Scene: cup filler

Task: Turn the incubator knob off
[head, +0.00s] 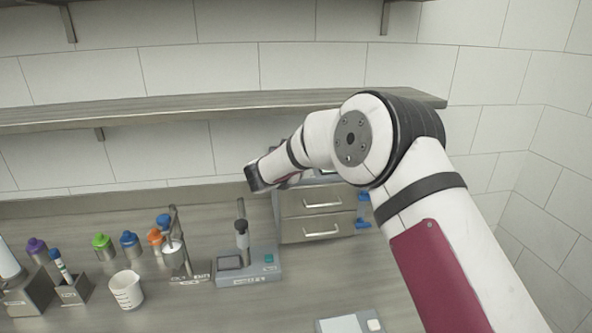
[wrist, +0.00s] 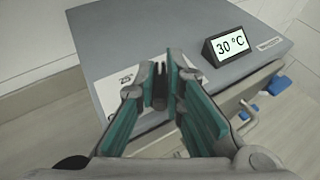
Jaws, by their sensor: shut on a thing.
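The incubator (wrist: 200,28) is a grey box with a small display (wrist: 230,43) that reads 30 °C; it fills much of the wrist view. My gripper (wrist: 162,80) is over its top, with its teal-padded fingers shut on the dark knob (wrist: 159,92), which shows as a narrow dark piece between the fingertips. A white label lies around the knob, partly hidden by the fingers. In the head view my arm reaches to the back and hides most of the incubator and the gripper's tips.
A drawer unit (head: 318,215) with blue clips at its side stands under my gripper. A grey device (head: 247,266), a white beaker (head: 126,290) and several colour-capped bottles stand to the left. A shelf (head: 200,105) runs along the wall above.

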